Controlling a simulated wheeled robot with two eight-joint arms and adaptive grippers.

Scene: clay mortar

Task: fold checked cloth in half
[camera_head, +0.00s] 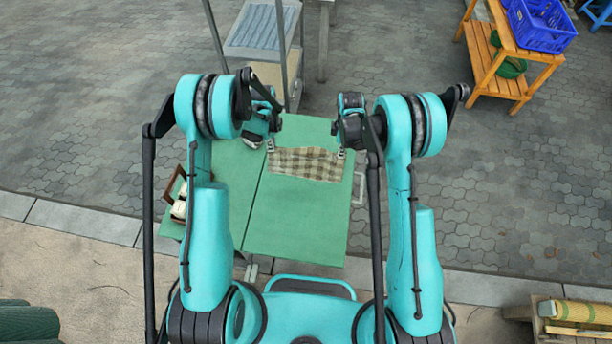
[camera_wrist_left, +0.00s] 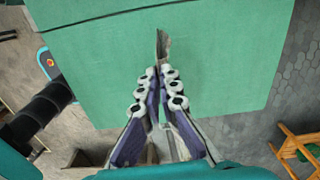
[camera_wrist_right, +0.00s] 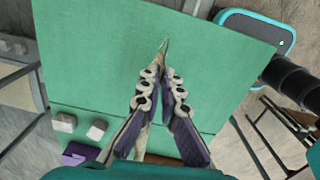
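The checked cloth (camera_head: 305,164), beige and brown, is near the far part of the green table (camera_head: 295,215), stretched between my two grippers. My left gripper (camera_head: 270,146) is at its left far corner. In the left wrist view the left fingertips (camera_wrist_left: 160,73) close on a narrow brownish strip of the cloth (camera_wrist_left: 162,46). My right gripper (camera_head: 341,153) is at its right far corner. In the right wrist view the right fingertips (camera_wrist_right: 160,72) close on a thin sliver of the cloth (camera_wrist_right: 164,47). I cannot tell how much of the cloth touches the table.
A brown-framed object (camera_head: 176,186) stands at the table's left edge. A grey-topped cart (camera_head: 258,28) is beyond the table. A wooden stand (camera_head: 490,70) with a blue crate (camera_head: 541,24) is at far right. The table's near part is bare.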

